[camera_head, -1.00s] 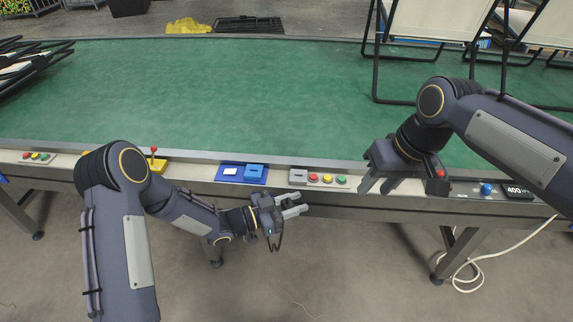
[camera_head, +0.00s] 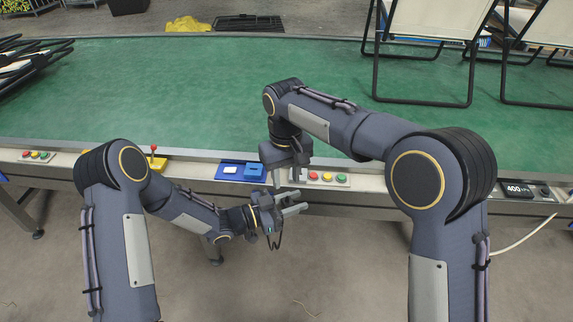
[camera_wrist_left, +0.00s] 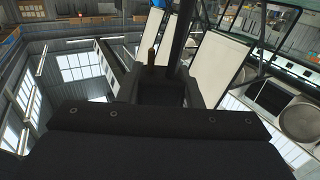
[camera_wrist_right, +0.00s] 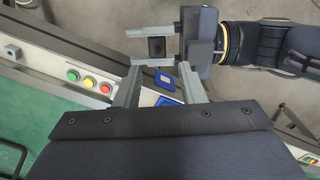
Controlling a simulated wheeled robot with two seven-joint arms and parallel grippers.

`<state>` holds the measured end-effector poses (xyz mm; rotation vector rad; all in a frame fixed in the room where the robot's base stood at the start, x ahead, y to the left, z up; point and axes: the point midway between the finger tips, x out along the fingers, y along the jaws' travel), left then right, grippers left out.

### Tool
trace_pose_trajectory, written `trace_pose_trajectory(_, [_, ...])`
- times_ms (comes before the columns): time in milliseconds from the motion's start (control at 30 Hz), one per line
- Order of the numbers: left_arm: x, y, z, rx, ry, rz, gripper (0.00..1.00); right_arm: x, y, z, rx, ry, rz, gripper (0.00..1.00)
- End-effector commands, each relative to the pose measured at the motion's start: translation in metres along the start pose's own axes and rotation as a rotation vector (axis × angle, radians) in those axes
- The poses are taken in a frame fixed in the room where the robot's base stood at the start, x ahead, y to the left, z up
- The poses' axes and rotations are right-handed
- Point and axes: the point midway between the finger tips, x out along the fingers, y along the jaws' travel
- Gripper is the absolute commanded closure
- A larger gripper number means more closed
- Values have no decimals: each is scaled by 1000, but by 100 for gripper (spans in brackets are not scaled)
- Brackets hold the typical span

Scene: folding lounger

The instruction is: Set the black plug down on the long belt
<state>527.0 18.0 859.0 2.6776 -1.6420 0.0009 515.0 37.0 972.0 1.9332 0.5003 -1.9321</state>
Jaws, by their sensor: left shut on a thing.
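The black plug (camera_wrist_right: 157,47) shows in the right wrist view as a dark square block between the fingers of my left gripper (camera_wrist_right: 152,42). In the head view my left gripper (camera_head: 294,203) points right, in front of the conveyor's near edge, shut on the plug. My right gripper (camera_head: 287,177) is just above and behind it, pointing down over the control rail. In the right wrist view my right gripper (camera_wrist_right: 160,72) is open, its fingertips close to the plug with nothing clearly held. The long belt (camera_head: 190,100) is the green surface behind both grippers.
A blue panel (camera_head: 228,173) and red, yellow and green buttons (camera_head: 327,177) sit on the near rail. A red-handled lever (camera_head: 154,151) is at left. Folding loungers (camera_head: 430,45) stand on the belt at back right. The middle of the belt is clear.

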Motion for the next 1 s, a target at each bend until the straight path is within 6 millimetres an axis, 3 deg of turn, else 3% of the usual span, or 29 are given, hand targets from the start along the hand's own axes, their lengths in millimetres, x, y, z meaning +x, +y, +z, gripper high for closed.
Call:
trace_pose_trajectory(200, [0,0,0,0,0,0,100,44,0,1,-1,-4,1,64])
trace_pose_trajectory(400, [0,0,0,0,0,0,100,71,0,0,0,-2,0,64])
trace_pose_trajectory(867, [0,0,0,0,0,0,100,82,0,0,0,1,-1,64])
trace_pose_trajectory(1000, [0,0,0,0,0,0,100,82,0,0,0,1,-2,82])
